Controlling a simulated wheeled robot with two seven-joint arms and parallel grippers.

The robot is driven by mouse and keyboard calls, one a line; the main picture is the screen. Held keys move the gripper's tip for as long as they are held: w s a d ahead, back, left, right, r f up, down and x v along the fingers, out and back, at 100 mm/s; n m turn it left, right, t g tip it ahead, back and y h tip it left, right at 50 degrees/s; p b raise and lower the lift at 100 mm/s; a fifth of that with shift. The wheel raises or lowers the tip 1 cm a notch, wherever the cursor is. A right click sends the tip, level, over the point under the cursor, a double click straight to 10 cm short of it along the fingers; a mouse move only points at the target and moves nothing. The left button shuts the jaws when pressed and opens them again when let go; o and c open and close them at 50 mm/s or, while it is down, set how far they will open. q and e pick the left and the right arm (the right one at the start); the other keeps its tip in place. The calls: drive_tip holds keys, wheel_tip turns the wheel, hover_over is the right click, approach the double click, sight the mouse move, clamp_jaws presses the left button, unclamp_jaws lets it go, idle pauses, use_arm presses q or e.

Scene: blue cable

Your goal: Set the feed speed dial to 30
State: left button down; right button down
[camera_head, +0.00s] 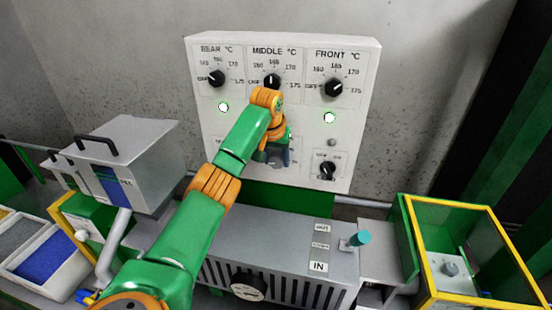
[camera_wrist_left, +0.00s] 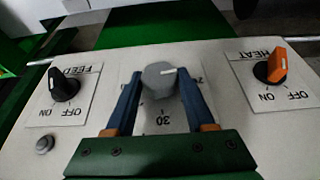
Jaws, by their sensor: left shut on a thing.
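The feed speed dial is a round grey knob (camera_wrist_left: 158,80) with a white pointer line, on a pale scale plate in the middle of the left wrist view. The pointer aims right, toward a partly hidden figure by the right finger. The figure 30 (camera_wrist_left: 163,121) is upside down below the knob, away from the pointer. My left gripper (camera_wrist_left: 160,87) has its blue fingers shut on the knob, one on each side. In the head view my left gripper (camera_head: 277,154) is at the panel's lower middle and hides the dial. My right gripper is not in view.
The white control panel (camera_head: 359,65) has three temperature knobs above. The black FEED switch (camera_wrist_left: 65,86) is left of the dial in the wrist view, the orange HEAT switch (camera_wrist_left: 277,67) right. A grey machine housing (camera_head: 290,248) stands below the panel.

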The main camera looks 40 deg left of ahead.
use_arm(q)
drive_tip(key=shift+w+d+m+g+y, duration=0.15)
drive_tip(key=shift+g+y, duration=0.15)
drive_tip(key=shift+y, duration=0.3)
drive_tip(key=shift+d+m+g+y, duration=0.15)
drive_tip(key=shift+g+y, duration=0.15)
drive_tip(key=shift+y, duration=0.3)
drive_tip(key=shift+f+m+g+y, duration=0.1)
drive_tip(key=shift+m+g+y, duration=0.5)
drive_tip(key=shift+y, duration=1.1)
drive_tip(key=shift+c, duration=1.3)
unclamp_jaws()
drive_tip(key=shift+d, duration=0.25)
